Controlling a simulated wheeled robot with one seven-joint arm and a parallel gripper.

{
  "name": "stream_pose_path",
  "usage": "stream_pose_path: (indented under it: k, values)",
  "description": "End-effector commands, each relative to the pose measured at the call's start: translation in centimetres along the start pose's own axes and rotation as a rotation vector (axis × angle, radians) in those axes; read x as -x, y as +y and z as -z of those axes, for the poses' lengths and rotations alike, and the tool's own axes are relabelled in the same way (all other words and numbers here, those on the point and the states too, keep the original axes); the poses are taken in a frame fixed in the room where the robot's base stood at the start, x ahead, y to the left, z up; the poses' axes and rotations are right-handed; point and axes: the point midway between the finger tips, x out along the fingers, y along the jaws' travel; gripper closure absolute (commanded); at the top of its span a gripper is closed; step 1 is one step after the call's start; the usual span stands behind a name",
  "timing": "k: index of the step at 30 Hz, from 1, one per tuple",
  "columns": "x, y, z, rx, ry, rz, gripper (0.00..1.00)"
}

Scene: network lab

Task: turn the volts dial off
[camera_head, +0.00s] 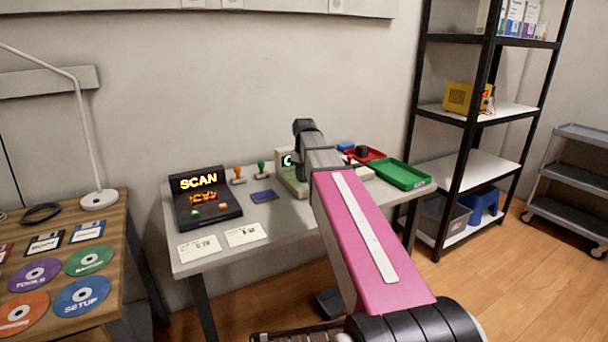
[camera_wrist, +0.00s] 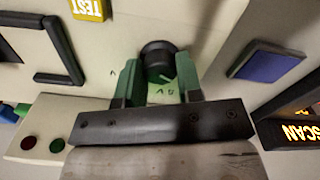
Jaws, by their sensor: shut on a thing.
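A beige instrument (camera_head: 297,183) with a small green-lit screen (camera_head: 287,160) stands on the grey table, partly hidden behind my arm. In the wrist view its pale panel (camera_wrist: 115,60) fills much of the picture. A round black dial (camera_wrist: 157,50) sits on this panel, with small dark marks near it. I cannot read a volts label. My gripper (camera_wrist: 158,72) is shut on the dial, one green finger on each side. In the head view my arm hides the dial and the fingertips.
A yellow TEST tag (camera_wrist: 88,8) and a black frame (camera_wrist: 72,50) are on the panel. Red (camera_wrist: 28,142) and green (camera_wrist: 57,146) buttons are nearby. The SCAN console (camera_head: 205,200) and a blue pad (camera_head: 264,196) lie left; a green tray (camera_head: 402,174) is right.

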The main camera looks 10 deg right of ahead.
Motion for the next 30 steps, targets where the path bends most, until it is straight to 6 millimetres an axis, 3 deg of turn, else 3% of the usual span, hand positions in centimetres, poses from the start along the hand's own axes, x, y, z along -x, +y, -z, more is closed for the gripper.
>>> stream_pose_path:
  k: [7,8,10,22,30]
  values:
    - [0.1,0.0,0.1,-0.001,0.001,-0.001,0.9]
    - [0.1,0.0,0.1,-0.001,0.001,-0.001,0.63]
    - [0.1,0.0,0.1,-0.001,0.001,-0.001,0.41]
    - [0.6,0.0,0.1,-0.002,0.001,-0.001,0.41]
    - [4.5,0.1,0.1,-0.002,0.003,-0.002,0.41]
